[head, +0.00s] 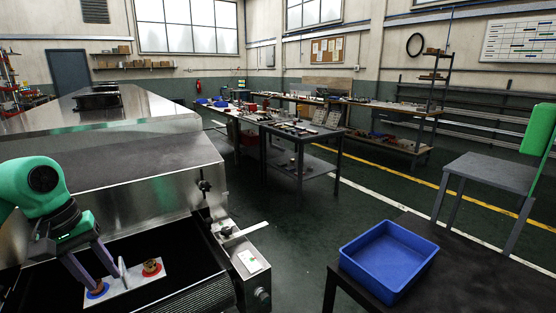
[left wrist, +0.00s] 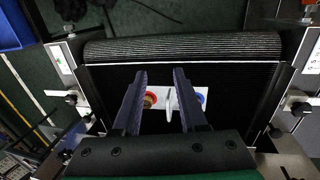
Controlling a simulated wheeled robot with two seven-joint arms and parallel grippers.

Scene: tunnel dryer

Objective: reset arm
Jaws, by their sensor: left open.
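My left gripper (head: 103,281) is open over the belt of the dryer, with nothing seen between its fingers. It also shows in the left wrist view (left wrist: 160,72). Below it a white plate (head: 134,284) lies on the black belt (left wrist: 115,80). The plate has a red disc with a brass-coloured part (head: 152,267) on it, a blue disc (head: 97,290) and an upright white divider (head: 122,266) between them. In the left wrist view the fingers partly cover the plate (left wrist: 190,92). I cannot tell whether a finger touches it. My right gripper is not in view.
The steel dryer housing (head: 130,165) rises behind the belt. A blue bin (head: 385,262) stands on a dark table (head: 450,285) at the right. Workbenches (head: 300,150) with small items stand farther back. Open floor (head: 290,225) lies between dryer and table.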

